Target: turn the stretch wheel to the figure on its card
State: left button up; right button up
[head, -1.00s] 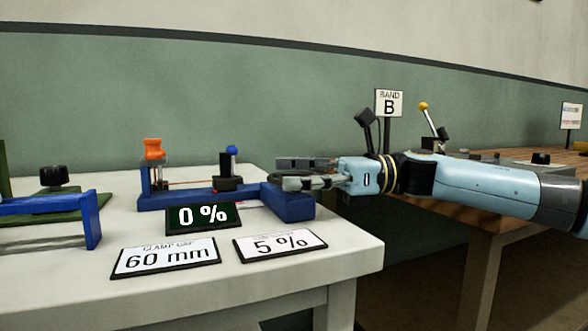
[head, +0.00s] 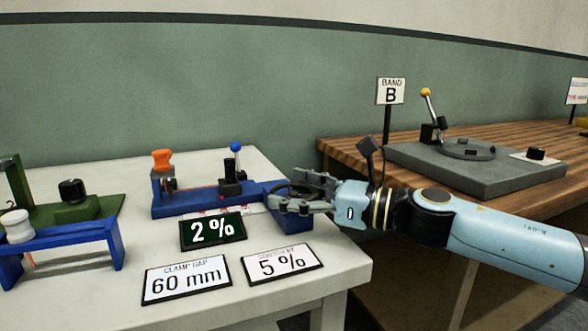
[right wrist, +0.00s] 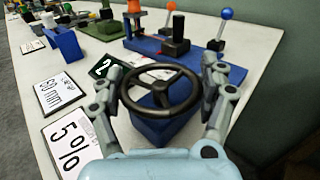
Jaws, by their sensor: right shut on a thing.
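The stretch wheel (right wrist: 160,88) is a dark spoked handwheel on a blue block at the right end of the blue stretch rig (head: 190,203). My right gripper (head: 290,196) is shut on its rim; in the right wrist view the two fingers (right wrist: 163,92) lie on opposite sides of the wheel. The dark display (head: 212,231) reads 2 %. The white stretch card (head: 281,263) reads 5 %. A white clamp gap card (head: 187,280) reads 60 mm. My left gripper is not in view.
An orange clamp knob (head: 163,160) and a blue-ball lever (head: 236,148) rise from the rig. A blue frame (head: 70,235) and green fixture (head: 95,210) stand at left. A wooden bench (head: 350,152) with a grey turntable plate (head: 420,172) is at right.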

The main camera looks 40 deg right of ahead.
jog(key=m+h+p, duration=0.1)
jog(key=h+p, duration=0.1)
jog(key=m+t+h+p, duration=0.1)
jog(key=m+h+p, duration=0.1)
jog(key=m+t+h+p, duration=0.1)
jog(key=h+p, duration=0.2)
jog(key=shift+r+m, duration=0.25)
jog(key=shift+m, duration=0.15)
jog(key=shift+f+m+h+p, duration=0.1)
jog(key=shift+m+h+p, duration=0.35)
jog(key=shift+h, duration=0.35)
jog(key=m+h, duration=0.1)
jog(key=h, duration=0.1)
jog(key=shift+f+m+h, duration=0.15)
jog(key=shift+m+h, duration=0.15)
jog(key=shift+m, duration=0.05)
jog(key=shift+f+m+h, duration=0.1)
jog(key=shift+m+h, duration=0.7)
jog(key=shift+h, duration=0.4)
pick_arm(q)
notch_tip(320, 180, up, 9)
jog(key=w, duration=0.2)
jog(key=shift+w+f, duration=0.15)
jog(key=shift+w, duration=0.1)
pick_arm(e)
jog(key=shift+m+g+h, duration=0.7)
jog(key=shift+m+h, duration=0.4)
jog(key=shift+h, duration=0.5)
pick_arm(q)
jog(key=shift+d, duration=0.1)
